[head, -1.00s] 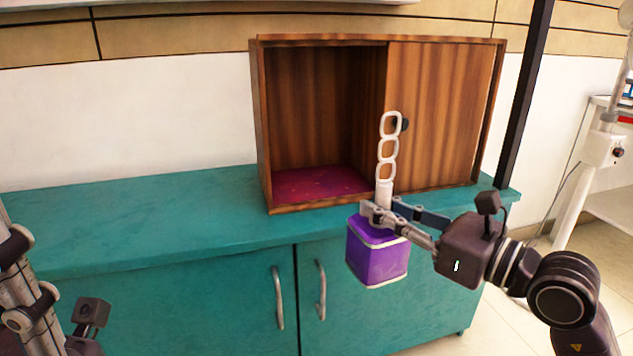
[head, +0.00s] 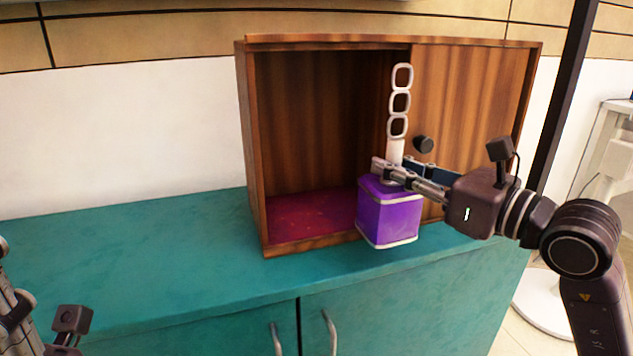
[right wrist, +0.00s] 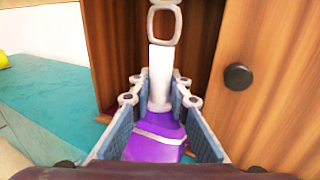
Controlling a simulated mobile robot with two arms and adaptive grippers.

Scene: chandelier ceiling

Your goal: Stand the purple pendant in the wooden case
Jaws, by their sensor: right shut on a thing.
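The purple pendant (head: 388,222) is a purple box with pale edge bands, a white stem and several white chain links rising above it. My right gripper (head: 388,167) is shut on the white stem and holds the pendant upright in front of the wooden case. In the right wrist view the stem (right wrist: 160,75) stands between the two fingers. The wooden case (head: 250,150) sits on the teal cabinet, its left half open with a dark red floor (head: 310,218), its right half covered by a sliding door (head: 475,100).
The door has a round black knob (head: 423,144) just right of the pendant's stem. A dark post (head: 568,90) stands at the right.

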